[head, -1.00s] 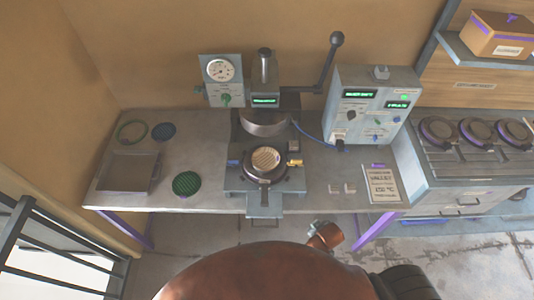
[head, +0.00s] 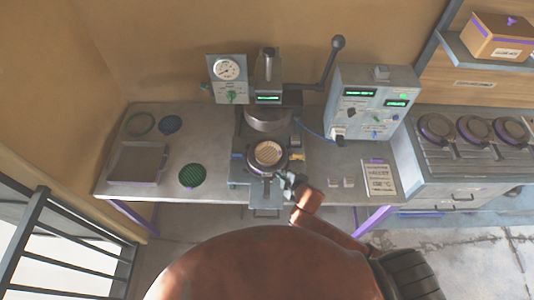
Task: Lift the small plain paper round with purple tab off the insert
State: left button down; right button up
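A pale tan ribbed round (head: 268,153) lies in the dark ringed insert (head: 251,160) on the press bed, below the press head. I cannot make out a separate paper layer or a purple tab on it. My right gripper (head: 283,178) is at the front right edge of the insert, close to its rim. Whether it touches the rim is unclear. Its fingers are small and dark, so I cannot tell whether they are open or shut. My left gripper is not in view.
The press (head: 269,95) has a lever (head: 333,65) at its right. A control box (head: 372,105) stands right of it. A green round (head: 192,176) and grey tray (head: 137,163) lie on the left bench. Two small pale blocks (head: 341,183) and a card (head: 380,178) lie right.

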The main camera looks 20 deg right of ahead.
aim_at(268, 164)
jog(key=w+a+f+n, duration=0.1)
jog(key=w, duration=0.1)
jog(key=w+a+f+n, duration=0.1)
jog(key=w+f, duration=0.1)
jog(key=w, duration=0.1)
jog(key=w+a+f+p, duration=0.1)
jog(key=w, duration=0.2)
jog(key=shift+w+f+n+t+y, duration=0.2)
jog(key=shift+f+n+t+y, duration=0.05)
jog(key=shift+n+t+y, duration=0.15)
grip_shut()
